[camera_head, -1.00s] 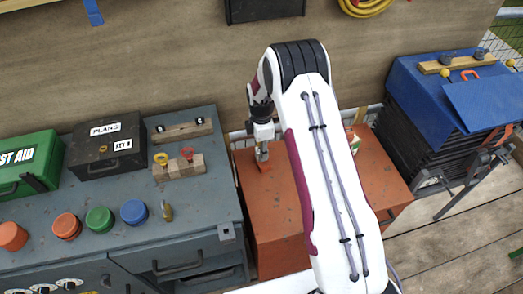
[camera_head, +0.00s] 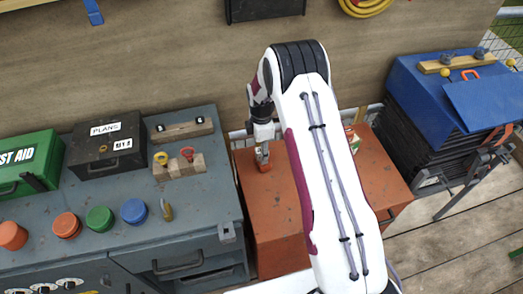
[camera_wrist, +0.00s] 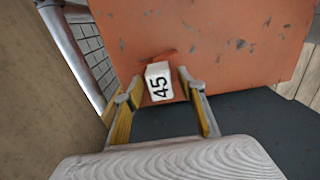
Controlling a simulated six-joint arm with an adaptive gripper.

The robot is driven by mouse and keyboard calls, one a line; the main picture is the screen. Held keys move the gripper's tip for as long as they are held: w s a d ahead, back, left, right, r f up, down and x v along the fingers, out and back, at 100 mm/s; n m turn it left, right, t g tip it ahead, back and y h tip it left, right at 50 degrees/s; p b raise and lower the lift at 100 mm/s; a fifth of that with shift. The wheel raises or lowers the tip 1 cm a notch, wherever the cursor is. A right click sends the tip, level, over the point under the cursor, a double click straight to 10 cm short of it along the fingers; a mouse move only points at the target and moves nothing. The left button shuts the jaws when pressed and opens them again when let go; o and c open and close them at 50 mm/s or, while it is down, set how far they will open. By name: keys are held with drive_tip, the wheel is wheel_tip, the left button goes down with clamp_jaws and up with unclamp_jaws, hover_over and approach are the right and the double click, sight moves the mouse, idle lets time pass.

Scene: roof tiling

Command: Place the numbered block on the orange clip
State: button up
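The numbered block (camera_wrist: 158,83) is white with a black 45 on its face. In the wrist view it sits between the tips of my gripper (camera_wrist: 160,84). A gap shows on each side of it, so the fingers look open around it. A reddish-orange piece (camera_wrist: 158,56), which may be the orange clip, shows just beyond the block. I cannot tell whether the two touch. In the head view my gripper (camera_head: 262,156) points down over the orange cabinet top, with a small orange piece (camera_head: 265,168) at its tips. The block is not clear there.
The orange cabinet (camera_head: 270,205) stands between the grey workbench (camera_head: 195,215) and the blue box (camera_head: 408,82). The bench holds a green first-aid case (camera_head: 30,163), a black plans box (camera_head: 108,148), coloured caps and wooden blocks. My arm hides part of the cabinet top.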

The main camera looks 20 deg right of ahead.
wheel_tip(320, 180, up, 12)
idle(0.8)
drive_tip(key=shift+r, duration=0.15)
idle(0.4)
drive_tip(key=s+r+m+t, duration=0.1)
drive_tip(key=s+r+m, duration=0.2)
drive_tip(key=s+r, duration=0.35)
drive_tip(key=s+r+m+t, duration=0.1)
drive_tip(key=s+r+m, duration=0.2)
drive_tip(key=r, duration=0.6)
drive_tip(key=s+r+m+t, duration=0.1)
drive_tip(key=s+r+m, duration=0.2)
drive_tip(key=s+r, duration=0.35)
drive_tip(key=s+r+m+t, duration=0.1)
drive_tip(key=s+r+m, duration=0.2)
drive_tip(key=s, duration=0.7)
drive_tip(key=s+a+r+m+t, duration=0.1)
drive_tip(key=s+r+m, duration=0.1)
drive_tip(key=s+m, duration=0.4)
drive_tip(key=shift+s+r+t, duration=0.3)
drive_tip(key=shift+s+r, duration=0.1)
drive_tip(key=shift+s, duration=1.95)
